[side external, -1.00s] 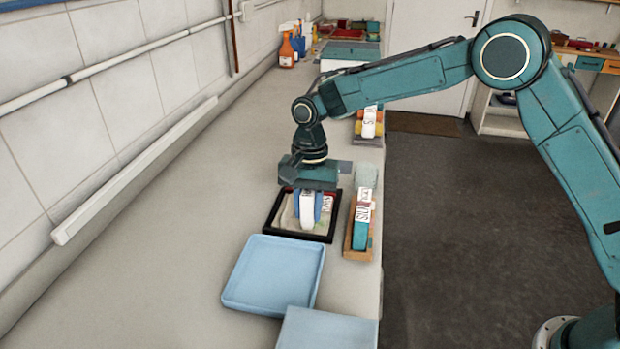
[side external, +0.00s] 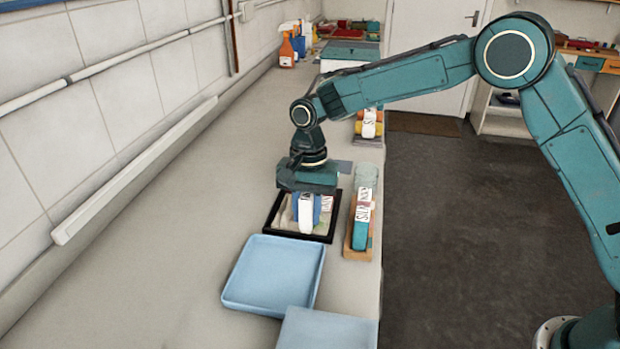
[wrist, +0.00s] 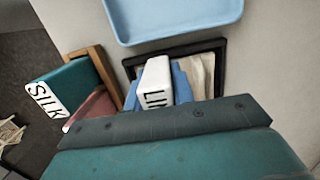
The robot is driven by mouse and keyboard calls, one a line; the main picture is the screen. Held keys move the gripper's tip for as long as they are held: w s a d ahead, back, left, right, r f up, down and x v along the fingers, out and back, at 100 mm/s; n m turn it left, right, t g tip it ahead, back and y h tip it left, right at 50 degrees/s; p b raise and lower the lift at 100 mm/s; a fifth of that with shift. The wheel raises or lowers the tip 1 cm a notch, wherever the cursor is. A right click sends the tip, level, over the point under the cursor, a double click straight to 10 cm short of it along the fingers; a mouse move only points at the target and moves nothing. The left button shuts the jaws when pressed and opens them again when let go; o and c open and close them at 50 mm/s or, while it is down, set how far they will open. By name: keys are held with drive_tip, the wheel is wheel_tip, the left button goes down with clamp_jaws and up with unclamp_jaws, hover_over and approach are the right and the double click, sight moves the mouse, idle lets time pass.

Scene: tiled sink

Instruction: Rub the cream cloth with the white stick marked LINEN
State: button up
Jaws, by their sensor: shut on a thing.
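The white stick (wrist: 155,80), with the letters "LI" showing, is held between the blue fingers of my gripper (wrist: 157,92). In the side external view the white stick (side external: 306,213) points down between the fingers of my gripper (side external: 308,207). The cream cloth (wrist: 203,76) lies in a black-rimmed frame (side external: 332,226) on the counter. The stick's lower end is over the cloth, low inside the frame; I cannot tell if it touches. My gripper and the stick hide part of the cloth.
A wooden rack (side external: 350,249) right of the frame holds a teal block marked SILK (wrist: 62,90) and other blocks. A light blue tray (side external: 274,275) stands in front of the frame, with another blue surface (side external: 328,330) nearer. The counter to the left is clear.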

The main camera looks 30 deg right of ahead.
drive_tip(key=shift+w+d, duration=0.9)
drive_tip(key=shift+w, duration=0.05)
drive_tip(key=shift+d, duration=0.1)
drive_tip(key=shift+w+d+f, duration=0.1)
drive_tip(key=shift+w+d, duration=1.05)
drive_tip(key=shift+d, duration=0.1)
drive_tip(key=shift+s+d, duration=0.4)
drive_tip(key=shift+s, duration=0.1)
drive_tip(key=shift+s+a, duration=0.1)
drive_tip(key=shift+s+a, duration=1.1)
drive_tip(key=shift+a, duration=0.05)
drive_tip(key=shift+s, duration=0.1)
